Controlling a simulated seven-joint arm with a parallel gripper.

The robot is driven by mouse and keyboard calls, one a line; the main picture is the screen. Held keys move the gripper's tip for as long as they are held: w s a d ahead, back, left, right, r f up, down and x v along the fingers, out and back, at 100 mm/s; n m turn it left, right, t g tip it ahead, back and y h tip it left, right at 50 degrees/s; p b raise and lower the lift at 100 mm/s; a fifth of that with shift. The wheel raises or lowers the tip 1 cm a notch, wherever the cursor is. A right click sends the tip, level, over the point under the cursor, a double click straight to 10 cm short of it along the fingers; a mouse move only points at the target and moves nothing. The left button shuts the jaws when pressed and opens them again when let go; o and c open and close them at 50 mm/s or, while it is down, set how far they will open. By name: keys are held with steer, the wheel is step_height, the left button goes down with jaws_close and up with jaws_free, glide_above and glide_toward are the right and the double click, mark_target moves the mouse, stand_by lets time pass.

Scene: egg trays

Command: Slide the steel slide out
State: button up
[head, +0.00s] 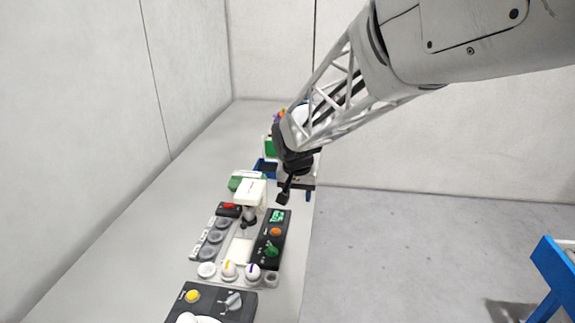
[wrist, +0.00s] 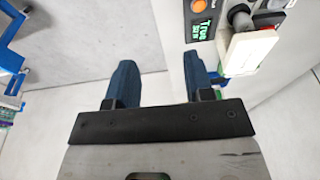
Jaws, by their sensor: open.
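I cannot make out the steel slide for certain in either view. My gripper (head: 290,190) hangs above the far right part of the bench in the head view. In the wrist view its two blue fingers stand wide apart with nothing between them (wrist: 159,80), only pale bench edge and floor behind. A white-topped stand (head: 250,191) on a dark stem rises from a grey base left of the gripper; its white top (wrist: 248,48) shows at the upper right of the wrist view. My arm hides part of the bench behind the gripper.
A black panel (head: 270,245) with a green display, orange button and green knob lies beside the stand. Round grey pads, knobs and another control box (head: 210,303) stand nearer. Green and blue items (head: 266,166) sit farther back. A blue frame (head: 555,275) stands at right over open floor.

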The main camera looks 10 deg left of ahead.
glide_toward(243, 224)
steer(key=f, duration=0.1)
steer(key=shift+w, duration=0.15)
steer(key=shift+f, duration=0.2)
steer(key=shift+x, duration=4.4)
steer(key=shift+f, duration=0.4)
steer(key=shift+c, duration=0.2)
steer(key=c, duration=0.7)
